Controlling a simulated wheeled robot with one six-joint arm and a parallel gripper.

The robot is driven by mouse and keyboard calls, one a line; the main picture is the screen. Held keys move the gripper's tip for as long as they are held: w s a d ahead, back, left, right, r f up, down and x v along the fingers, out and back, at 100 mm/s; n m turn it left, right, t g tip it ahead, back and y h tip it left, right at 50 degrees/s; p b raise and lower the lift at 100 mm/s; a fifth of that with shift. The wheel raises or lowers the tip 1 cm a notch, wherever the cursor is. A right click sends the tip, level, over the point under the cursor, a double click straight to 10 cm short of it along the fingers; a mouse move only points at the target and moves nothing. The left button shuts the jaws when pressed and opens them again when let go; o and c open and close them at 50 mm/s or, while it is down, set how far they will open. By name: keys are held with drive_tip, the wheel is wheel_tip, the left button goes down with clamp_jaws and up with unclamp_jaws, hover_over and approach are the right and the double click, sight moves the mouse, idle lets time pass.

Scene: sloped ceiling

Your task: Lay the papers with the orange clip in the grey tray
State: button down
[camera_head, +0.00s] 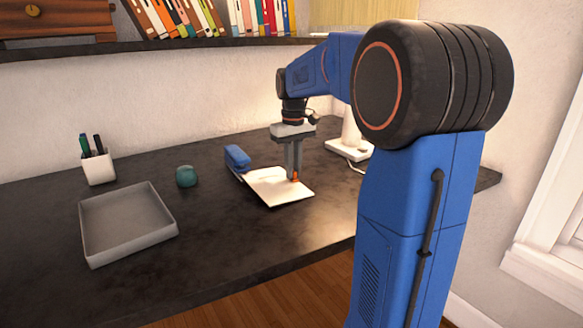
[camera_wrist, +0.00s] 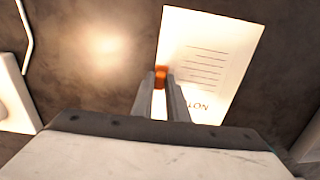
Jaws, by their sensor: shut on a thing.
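The white papers (camera_head: 277,187) lie on the dark desk, right of the middle, and show in the wrist view (camera_wrist: 212,60) with printed lines. An orange clip (camera_head: 295,176) sits at their right edge; the wrist view shows it (camera_wrist: 160,77) between my fingertips. My gripper (camera_head: 294,178) points down and is shut on the orange clip. The papers look flat at desk level; I cannot tell whether they are lifted at all. The grey tray (camera_head: 90,248) stands empty on the desk at the left front, apart from the papers.
A blue stapler (camera_head: 237,157) stands close behind the papers' left corner. A teal round object (camera_head: 186,176) sits between tray and papers. A white pen cup (camera_head: 99,168) is behind the tray. A white lamp base (camera_head: 348,151) is at the right. A bookshelf (camera_head: 240,42) hangs above.

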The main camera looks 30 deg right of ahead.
sight(303, 187)
drive_tip(key=shift+s, duration=2.75)
drive_tip(key=c, duration=1.7)
unclamp_jaws()
drive_tip(key=shift+r, duration=0.1)
wheel_tip(303, 187, up, 17)
drive_tip(key=shift+r, duration=0.1)
